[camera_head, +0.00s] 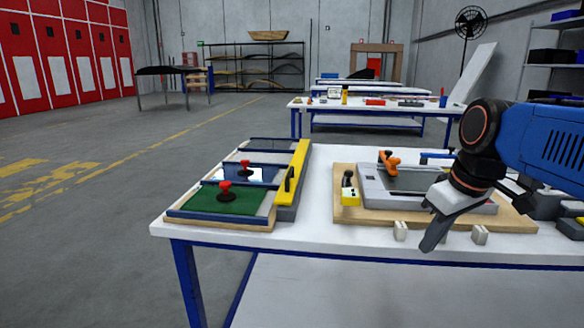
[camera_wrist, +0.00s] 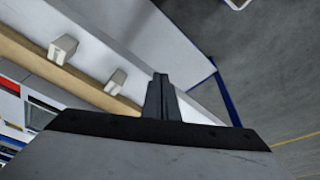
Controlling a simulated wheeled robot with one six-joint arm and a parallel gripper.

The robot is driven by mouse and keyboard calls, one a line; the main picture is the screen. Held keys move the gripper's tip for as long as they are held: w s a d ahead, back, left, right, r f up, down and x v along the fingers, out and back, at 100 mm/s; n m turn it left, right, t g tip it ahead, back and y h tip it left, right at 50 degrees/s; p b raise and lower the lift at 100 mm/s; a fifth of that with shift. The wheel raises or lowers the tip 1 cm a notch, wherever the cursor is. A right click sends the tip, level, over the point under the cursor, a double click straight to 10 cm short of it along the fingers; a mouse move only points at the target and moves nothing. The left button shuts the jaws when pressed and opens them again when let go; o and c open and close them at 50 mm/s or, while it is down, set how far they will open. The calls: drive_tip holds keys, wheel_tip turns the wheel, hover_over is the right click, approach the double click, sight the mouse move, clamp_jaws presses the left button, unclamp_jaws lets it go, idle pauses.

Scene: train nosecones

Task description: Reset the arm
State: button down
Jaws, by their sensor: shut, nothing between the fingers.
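My gripper (camera_head: 430,239) is at the front edge of the white workbench (camera_head: 322,232), in front of the wooden board (camera_head: 348,212). Its dark fingers are together, pointing down and to the left, with nothing between them. In the wrist view the closed fingers (camera_wrist: 160,98) show at the centre, over the bench edge and the floor. My blue arm comes in from the right and hides part of the board and the grey fixture (camera_head: 375,193) on it.
Two light blocks (camera_head: 400,230) stick out at the board's front, close to my gripper. A tray with red knobs (camera_head: 226,190) and a yellow bar (camera_head: 299,165) lie left. Open floor lies further left.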

drive_tip(key=s+d+f+m+t+h, duration=0.1)
drive_tip(key=s+f+m, duration=0.4)
drive_tip(key=s+f, duration=0.6)
wheel_tip(320, 180, down, 3)
drive_tip(key=shift+s+f+t, duration=0.2)
drive_tip(key=shift+t, duration=0.1)
